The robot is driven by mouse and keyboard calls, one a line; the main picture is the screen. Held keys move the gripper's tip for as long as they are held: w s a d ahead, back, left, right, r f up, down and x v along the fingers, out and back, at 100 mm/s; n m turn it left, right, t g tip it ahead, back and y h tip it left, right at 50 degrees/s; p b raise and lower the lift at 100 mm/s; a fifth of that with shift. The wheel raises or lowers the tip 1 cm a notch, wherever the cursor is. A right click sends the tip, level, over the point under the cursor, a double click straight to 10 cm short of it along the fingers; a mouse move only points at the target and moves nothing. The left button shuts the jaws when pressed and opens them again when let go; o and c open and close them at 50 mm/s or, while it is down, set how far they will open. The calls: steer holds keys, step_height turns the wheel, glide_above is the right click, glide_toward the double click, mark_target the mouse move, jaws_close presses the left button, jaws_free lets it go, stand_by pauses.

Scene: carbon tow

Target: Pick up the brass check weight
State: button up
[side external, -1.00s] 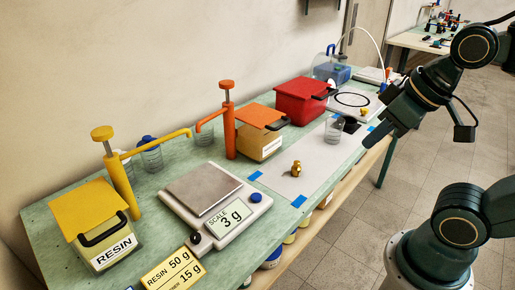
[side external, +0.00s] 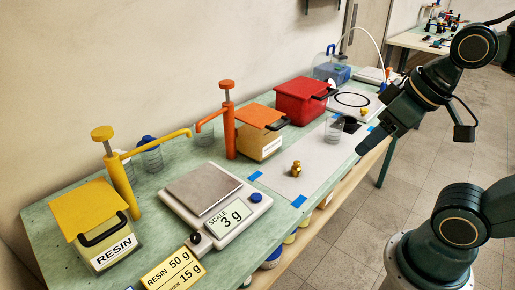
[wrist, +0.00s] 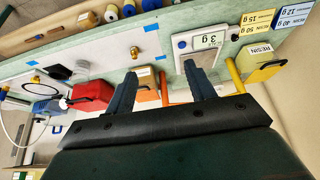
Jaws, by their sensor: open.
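The small brass check weight (side external: 296,169) stands on the pale sheet with blue tape corners, right of the scale. It also shows in the wrist view (wrist: 134,53), beyond my left finger. My gripper (side external: 364,148) hangs above and to the right of the weight, clear of it. In the wrist view my gripper (wrist: 159,70) has its two fingers wide apart with nothing held between them.
The scale (side external: 215,200) reads 3 g. A yellow resin pump (side external: 95,220), an orange pump container (side external: 260,135) and a red box (side external: 302,98) line the bench. A clear cup (side external: 334,130) stands behind the weight. The sheet around the weight is clear.

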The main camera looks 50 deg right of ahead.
steer(key=m+g+y, duration=0.3)
steer(key=m+g, duration=0.2)
steer(key=m, duration=0.8)
glide_above(298, 161)
steer(key=s+a, duration=0.3)
step_height(298, 161, down, 5)
steer(key=w+d+f+m+y, duration=0.1)
steer(key=w+d+f+m, duration=0.2)
steer(key=d+f, duration=0.4)
steer(key=shift+d+f+m+g, duration=0.4)
steer(key=shift+f+m, duration=0.15)
steer(key=shift+m, duration=0.25)
steer(key=shift+a+y, duration=0.1)
steer(key=shift+y, duration=0.2)
steer(key=shift+x, duration=4.25)
